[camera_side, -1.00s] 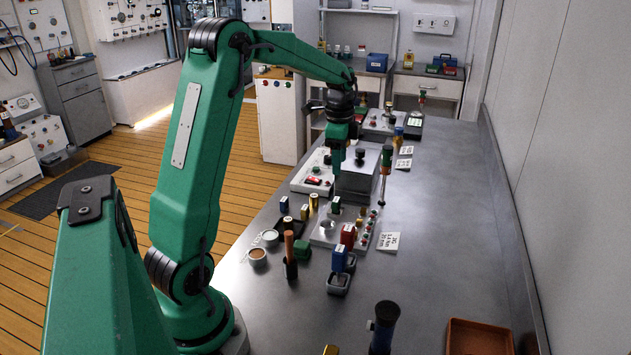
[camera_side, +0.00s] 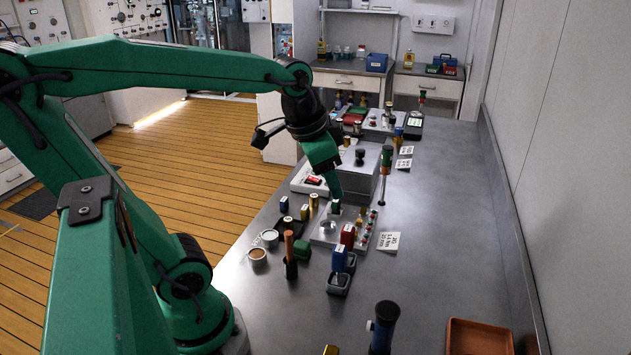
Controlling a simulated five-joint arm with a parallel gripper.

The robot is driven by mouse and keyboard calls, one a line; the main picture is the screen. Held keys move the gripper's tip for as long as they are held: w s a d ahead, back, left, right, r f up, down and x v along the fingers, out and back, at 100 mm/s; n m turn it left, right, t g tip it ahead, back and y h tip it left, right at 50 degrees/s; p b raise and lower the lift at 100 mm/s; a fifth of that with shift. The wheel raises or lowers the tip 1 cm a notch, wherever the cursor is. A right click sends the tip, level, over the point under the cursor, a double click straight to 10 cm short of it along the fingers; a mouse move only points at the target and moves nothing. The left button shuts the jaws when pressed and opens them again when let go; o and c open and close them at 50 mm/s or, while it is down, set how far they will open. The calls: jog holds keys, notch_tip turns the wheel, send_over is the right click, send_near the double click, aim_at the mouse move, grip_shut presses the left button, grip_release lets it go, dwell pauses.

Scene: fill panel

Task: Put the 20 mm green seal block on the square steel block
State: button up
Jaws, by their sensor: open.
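A small green block (camera_side: 336,206) stands upright on the pale fitting panel (camera_side: 324,240); it may be the 20 mm green seal block, but its size cannot be read. A wider green block (camera_side: 302,250) lies at the panel's near left corner. My gripper (camera_side: 339,195) is open, pointing down with a tilt, its tips just above or around the small green block. I cannot tell whether they touch it. A large square-sided steel block (camera_side: 366,187) with a black knob stands just behind, partly hidden by my gripper.
A red block (camera_side: 347,236) and a blue block (camera_side: 339,259) in a dark tray stand to the near right. A brown-handled tool (camera_side: 290,255) stands upright at the left.

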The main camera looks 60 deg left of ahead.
jog(key=s+d+f+n+t, duration=0.1)
jog(key=s+d+n, duration=0.1)
jog(key=s, duration=0.4)
jog(key=shift+d+f+h, duration=0.3)
jog(key=shift+d+f, duration=0.05)
jog(key=shift+d, duration=0.5)
dwell(0.4)
